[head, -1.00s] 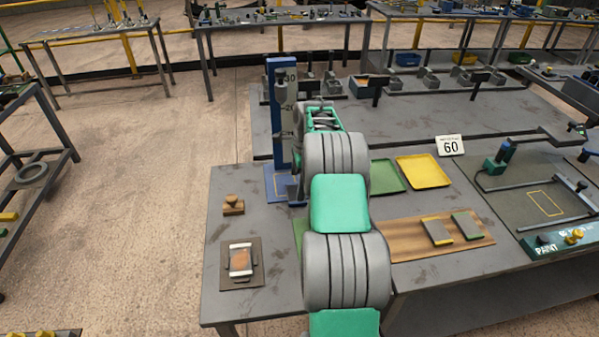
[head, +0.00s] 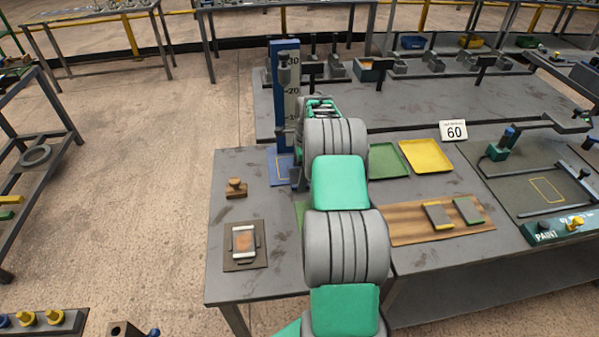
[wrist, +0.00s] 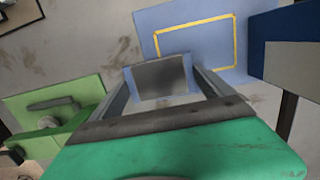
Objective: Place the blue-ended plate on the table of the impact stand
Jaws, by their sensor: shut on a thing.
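The impact stand is a blue upright (head: 291,75) with a number scale, behind my arm in the head view. Its blue table (head: 282,168), marked with a yellow outline, is partly hidden by my arm there. In the wrist view the blue table (wrist: 181,20) lies at the top, beyond my fingers. The outline lies just past the plate. The height between plate and table is unclear. In the head view my arm hides my fingertips and the plate.
A brown board (head: 400,229) holds two plates, yellow-ended (head: 437,215) and green-ended (head: 468,210). Green (head: 387,161) and yellow (head: 427,155) trays stand behind it. A green fixture (wrist: 55,105) is left of my gripper.

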